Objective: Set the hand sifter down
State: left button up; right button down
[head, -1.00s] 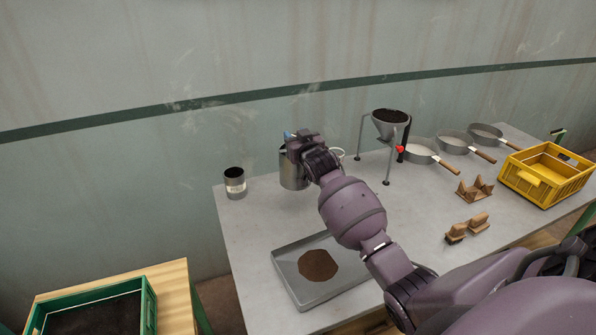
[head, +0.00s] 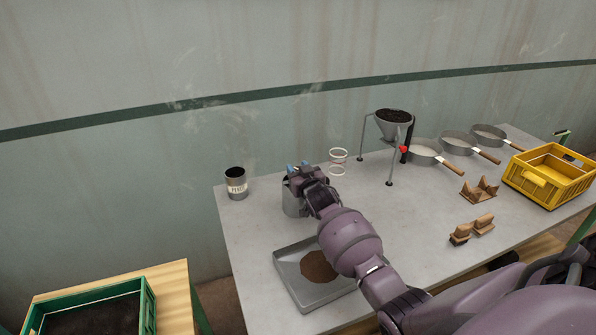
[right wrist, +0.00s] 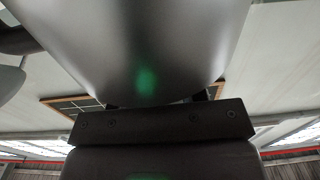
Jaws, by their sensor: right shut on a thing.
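The hand sifter (head: 291,202), a grey metal cylinder, is in my right gripper (head: 299,171) at the left part of the table, behind the tray. The gripper is shut on it at its upper part and covers much of its top and right side. The sifter looks upright. I cannot tell whether its bottom touches the table. In the right wrist view the sifter's smooth metal wall (right wrist: 145,45) fills the upper middle, close against the gripper. My left gripper is not in view.
A grey tray (head: 290,277) with brown powder lies in front. A funnel stand (head: 392,128), several pans, wooden rests (head: 479,190) and a yellow crate (head: 515,177) are right. Table is clear between tray and stand.

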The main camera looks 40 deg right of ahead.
jog(key=c, duration=1.1)
grip_release()
jog(key=shift+f, duration=0.1)
jog(key=o, duration=0.4)
jog(key=shift+r, duration=0.2)
jog(key=p+v, duration=0.1)
jog(key=v, duration=1.1)
jog(key=shift+s, duration=0.1)
